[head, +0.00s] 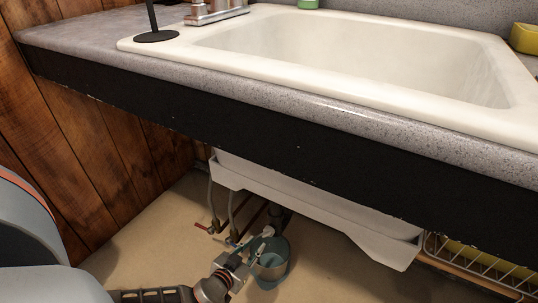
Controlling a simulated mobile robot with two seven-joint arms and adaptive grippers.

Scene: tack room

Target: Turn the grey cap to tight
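A small pale grey piece (268,231), which looks like the cap, is on the dark pipework under the sink; it is too small to tell how tight it is. My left gripper (256,246) reaches in from the lower left, under the counter. Its two fingers look apart, with their tips close to the grey piece. I cannot tell whether they touch it. My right gripper is not in view.
The counter's black front edge (250,130) hangs above. A wire rack (480,268) is at the right.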

